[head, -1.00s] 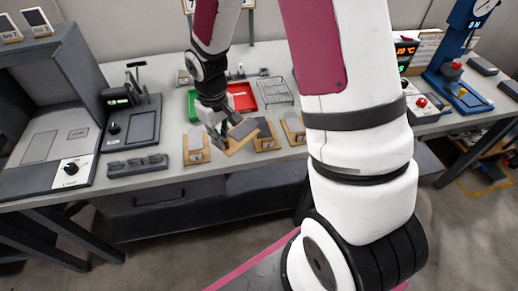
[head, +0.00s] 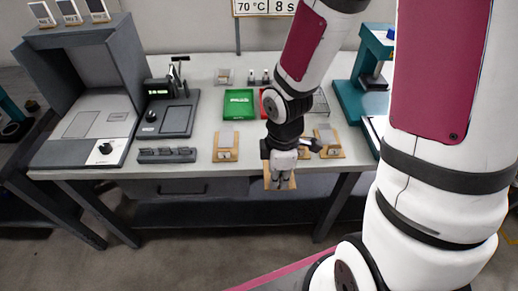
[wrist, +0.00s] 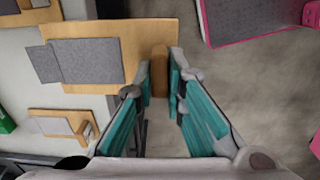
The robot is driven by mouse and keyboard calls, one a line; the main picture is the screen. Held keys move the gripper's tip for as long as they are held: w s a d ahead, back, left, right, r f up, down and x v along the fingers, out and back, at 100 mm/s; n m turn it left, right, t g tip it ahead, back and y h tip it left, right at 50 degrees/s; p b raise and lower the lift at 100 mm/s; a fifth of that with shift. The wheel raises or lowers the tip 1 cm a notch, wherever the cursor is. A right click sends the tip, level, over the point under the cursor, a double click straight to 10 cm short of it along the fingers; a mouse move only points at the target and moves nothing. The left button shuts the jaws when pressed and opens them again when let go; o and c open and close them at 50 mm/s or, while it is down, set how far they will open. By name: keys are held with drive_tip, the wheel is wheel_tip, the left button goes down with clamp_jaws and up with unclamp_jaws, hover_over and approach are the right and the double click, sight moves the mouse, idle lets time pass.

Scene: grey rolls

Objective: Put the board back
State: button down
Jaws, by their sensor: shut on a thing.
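My gripper (head: 281,181) is shut on the wooden block of a board (head: 268,184) and holds it beside the bench's front edge in the head view. In the wrist view my gripper (wrist: 162,85) has its teal fingers on either side of the block (wrist: 159,72). The board (wrist: 142,36) there is pale wood with a grey square pad (wrist: 88,61) on it. In the head view my gripper covers most of the board. Similar boards stand on the bench, one at left (head: 226,155) and one at right (head: 329,151).
The bench (head: 195,165) carries a green tray (head: 238,103), a partly hidden red tray (head: 264,103), a dark rack (head: 167,154) and a grey cabinet (head: 80,110). In the wrist view another board (wrist: 75,122) lies at lower left. Open floor lies before the bench.

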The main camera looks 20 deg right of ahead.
drive_tip(key=shift+w+f+b, duration=0.25)
drive_tip(key=shift+w+b, duration=0.2)
drive_tip(key=shift+w, duration=0.2)
drive_tip(key=w, duration=0.8)
drive_tip(key=w+f, duration=0.1)
drive_tip(key=w, duration=0.3)
drive_tip(key=shift+w+d, duration=0.1)
drive_tip(key=shift+w, duration=0.25)
drive_tip(key=shift+w+f, duration=0.1)
drive_tip(key=shift+f, duration=1.55)
drive_tip(key=shift+f, duration=0.2)
drive_tip(key=c, duration=1.7)
unclamp_jaws()
drive_tip(key=shift+o, duration=0.2)
drive_tip(key=shift+r, duration=0.1)
